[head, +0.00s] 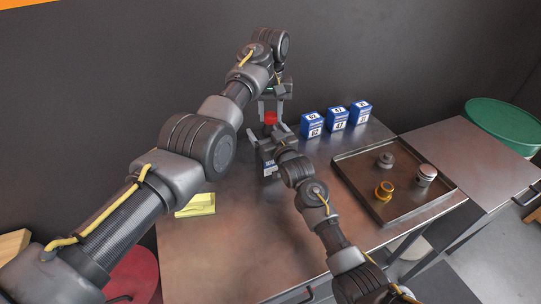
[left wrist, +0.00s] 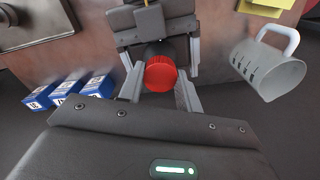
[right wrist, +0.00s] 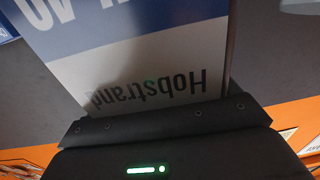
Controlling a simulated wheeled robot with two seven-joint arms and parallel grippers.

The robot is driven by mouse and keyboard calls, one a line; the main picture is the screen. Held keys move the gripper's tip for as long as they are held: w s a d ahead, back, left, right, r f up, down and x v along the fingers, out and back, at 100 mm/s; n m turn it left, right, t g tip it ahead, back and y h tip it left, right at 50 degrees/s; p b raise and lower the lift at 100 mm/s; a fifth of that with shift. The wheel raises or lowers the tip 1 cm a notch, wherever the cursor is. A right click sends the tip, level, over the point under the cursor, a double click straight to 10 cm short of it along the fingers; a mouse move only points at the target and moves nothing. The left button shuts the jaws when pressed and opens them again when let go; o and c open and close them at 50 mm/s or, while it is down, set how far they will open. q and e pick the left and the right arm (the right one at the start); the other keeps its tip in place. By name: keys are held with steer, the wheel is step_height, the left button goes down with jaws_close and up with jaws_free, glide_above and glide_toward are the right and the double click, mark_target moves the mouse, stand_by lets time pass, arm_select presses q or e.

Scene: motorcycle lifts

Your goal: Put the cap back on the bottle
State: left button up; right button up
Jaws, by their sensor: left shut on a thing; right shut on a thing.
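The red cap (head: 270,117) is between the fingers of my left gripper (head: 270,103), which is shut on it, pointing down at the back of the bench. The cap also shows in the left wrist view (left wrist: 161,75). My right gripper (head: 266,143) is just below and in front of it, shut on the bottle (head: 269,168). The bottle's blue and white label (right wrist: 150,75) fills much of the right wrist view. The bottle is mostly hidden by the right gripper. The cap is above or at the bottle's top; whether they touch I cannot tell.
Several blue numbered boxes (head: 336,117) stand at the back right. A metal tray (head: 398,209) at the right holds small parts. A yellow pad (head: 196,205) lies at the left. A clear jug (left wrist: 268,72) stands near the grippers. The bench front is clear.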

arm_select(q)
steer(key=shift+m, duration=0.9)
steer(key=o, duration=1.1)
steer(key=shift+o, duration=0.2)
steer(key=shift+r, duration=3.8)
arm_select(e)
steer(key=o, duration=1.7)
arm_select(q)
steer(key=shift+f, duration=0.2)
arm_select(e)
steer(key=shift+s+d+f, duration=0.1)
steer(key=shift+s+d, duration=0.1)
steer(key=shift+s, duration=0.15)
arm_select(q)
steer(key=shift+f+b, duration=0.9)
steer(key=shift+b, duration=0.15)
arm_select(e)
steer(key=v, duration=1)
